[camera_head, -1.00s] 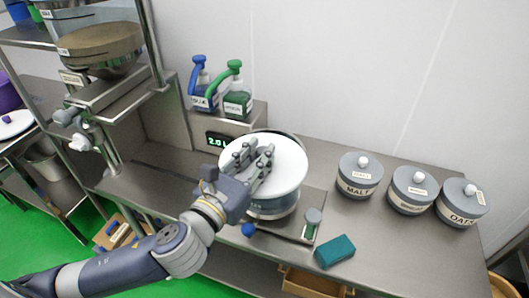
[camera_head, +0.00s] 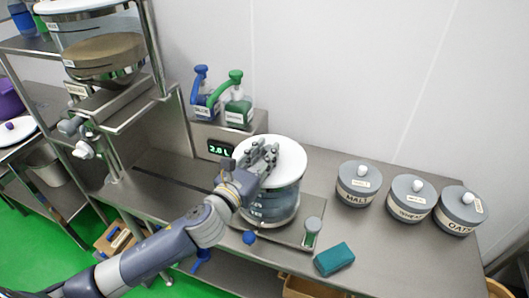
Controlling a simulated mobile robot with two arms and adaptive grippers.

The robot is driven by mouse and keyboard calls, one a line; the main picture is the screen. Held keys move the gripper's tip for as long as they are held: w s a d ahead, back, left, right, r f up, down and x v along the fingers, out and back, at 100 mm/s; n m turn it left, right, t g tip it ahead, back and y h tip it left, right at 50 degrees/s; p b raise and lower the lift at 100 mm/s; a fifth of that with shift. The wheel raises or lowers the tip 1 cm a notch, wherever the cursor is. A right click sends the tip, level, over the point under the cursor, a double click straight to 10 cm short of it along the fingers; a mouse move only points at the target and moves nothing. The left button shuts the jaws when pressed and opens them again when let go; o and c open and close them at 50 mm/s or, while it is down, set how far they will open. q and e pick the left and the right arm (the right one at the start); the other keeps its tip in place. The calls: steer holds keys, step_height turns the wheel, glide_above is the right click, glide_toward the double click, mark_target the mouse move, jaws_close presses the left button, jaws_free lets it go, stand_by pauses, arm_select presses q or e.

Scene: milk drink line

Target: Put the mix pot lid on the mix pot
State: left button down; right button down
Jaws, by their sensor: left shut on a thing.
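The mix pot (camera_head: 271,209) is a clear, wide vessel with marks on its side, standing on the steel counter in front of the digital display. The white round mix pot lid (camera_head: 291,164) is level over the pot's mouth and covers it. From this angle I cannot tell whether it rests fully on the rim. My left gripper (camera_head: 264,154) is on top of the lid, shut at its middle and hiding the handle. My right gripper is not in view.
Blue and green pump bottles (camera_head: 238,110) stand behind, above the display (camera_head: 220,149). A teal sponge (camera_head: 334,259) and a small grey-green-topped item (camera_head: 312,231) are in front right. Lidded jars, including MALT (camera_head: 358,184), stand at right. Steel shelving (camera_head: 150,50) rises at left.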

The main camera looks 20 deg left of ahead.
arm_select(q)
steer(key=shift+f, duration=0.1)
steer(key=c, duration=1.4)
jaws_free()
steer(key=shift+o, duration=0.2)
steer(key=shift+r, duration=0.25)
steer(key=shift+s+f, duration=0.2)
steer(key=shift+s, duration=0.05)
steer(key=s+a+b, duration=0.2)
steer(key=s+b, duration=0.1)
steer(key=s, duration=0.8)
steer(key=shift+s+a+r+b, duration=0.15)
steer(key=shift+b, duration=0.15)
